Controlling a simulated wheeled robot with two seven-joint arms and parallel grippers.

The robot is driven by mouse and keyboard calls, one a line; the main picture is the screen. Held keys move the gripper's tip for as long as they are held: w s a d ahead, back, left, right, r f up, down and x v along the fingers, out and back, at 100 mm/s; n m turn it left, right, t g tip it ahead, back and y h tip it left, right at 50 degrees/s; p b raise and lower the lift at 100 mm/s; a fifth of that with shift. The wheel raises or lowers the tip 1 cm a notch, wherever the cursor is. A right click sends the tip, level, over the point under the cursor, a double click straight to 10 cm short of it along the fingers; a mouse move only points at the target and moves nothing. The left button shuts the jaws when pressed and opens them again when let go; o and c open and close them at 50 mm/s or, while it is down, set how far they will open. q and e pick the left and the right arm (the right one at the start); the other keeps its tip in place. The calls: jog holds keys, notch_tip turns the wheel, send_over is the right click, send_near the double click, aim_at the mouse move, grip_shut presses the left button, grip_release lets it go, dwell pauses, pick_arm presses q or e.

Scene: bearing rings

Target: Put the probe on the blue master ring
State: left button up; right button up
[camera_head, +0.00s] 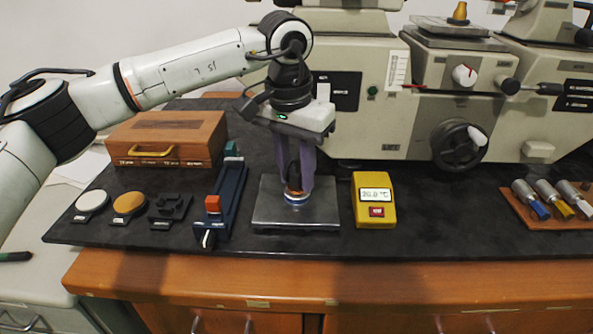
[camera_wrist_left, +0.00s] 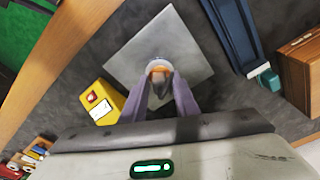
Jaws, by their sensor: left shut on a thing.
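My left gripper (camera_head: 297,186) points down over a square metal plate (camera_head: 267,217). It is shut on a small dark probe with an orange-copper end, which shows between the fingertips in the left wrist view (camera_wrist_left: 160,74). The blue master ring (camera_head: 297,201) lies on the plate right under the fingertips, showing as a pale blue and silver band. The probe's lower end is at the ring's top; I cannot tell whether it touches. The fingers hide part of the ring and probe. My right gripper is not in view.
A yellow temperature meter (camera_head: 374,200) stands right of the plate. A blue slide fixture with an orange block (camera_head: 212,204) stands left. Further left are a wooden box (camera_head: 167,137), white and tan discs and a black holder. Handled tools lie on a wooden rack at right. A large machine stands behind.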

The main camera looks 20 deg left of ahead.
pick_arm(q)
jog(key=shift+f, duration=0.15)
jog(key=shift+f, duration=0.15)
dwell(0.4)
jog(key=o, duration=1.2)
jog(key=shift+c, duration=0.2)
